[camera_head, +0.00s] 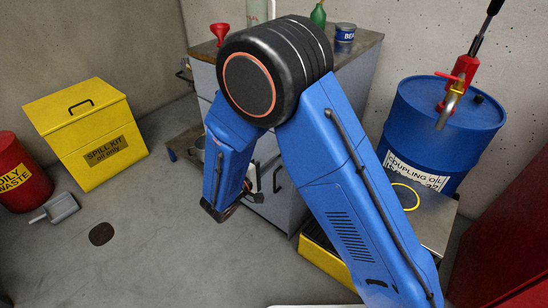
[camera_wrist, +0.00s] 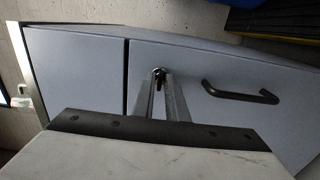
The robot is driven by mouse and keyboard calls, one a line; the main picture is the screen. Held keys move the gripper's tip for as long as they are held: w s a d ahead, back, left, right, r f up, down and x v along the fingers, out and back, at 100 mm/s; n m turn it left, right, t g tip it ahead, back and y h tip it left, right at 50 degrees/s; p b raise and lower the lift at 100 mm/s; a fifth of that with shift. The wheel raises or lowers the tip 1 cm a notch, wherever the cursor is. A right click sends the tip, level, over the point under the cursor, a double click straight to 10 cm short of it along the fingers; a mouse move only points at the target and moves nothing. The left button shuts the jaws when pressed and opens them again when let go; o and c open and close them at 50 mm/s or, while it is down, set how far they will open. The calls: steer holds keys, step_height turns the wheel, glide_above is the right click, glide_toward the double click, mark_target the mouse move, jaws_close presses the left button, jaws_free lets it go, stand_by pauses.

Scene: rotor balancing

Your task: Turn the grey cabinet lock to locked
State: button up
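The grey cabinet (camera_head: 290,205) stands behind my arm in the head view, and my arm hides much of its front. In the wrist view the cabinet front (camera_wrist: 215,65) fills most of the picture, with a dark bar handle (camera_wrist: 240,96) on the right. The lock (camera_wrist: 160,73) is a small dark piece on the front, left of the handle. My gripper (camera_wrist: 161,80) reaches the lock, with its two grey fingers on either side of it and a narrow gap between them. I cannot tell whether the fingers press on the lock, nor which way it is turned.
A yellow spill kit box (camera_head: 92,140) and a red oily waste bin (camera_head: 20,175) stand on the left. A blue drum (camera_head: 440,125) stands on the right, near a red cabinet (camera_head: 505,240). A funnel (camera_head: 220,32) and a blue can (camera_head: 344,40) stand on the cabinet top.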

jaws_close()
steer(key=shift+n, duration=0.3)
steer(key=n, duration=0.3)
steer(key=shift+n, duration=0.3)
steer(key=n, duration=1)
steer(key=shift+n, duration=1.8)
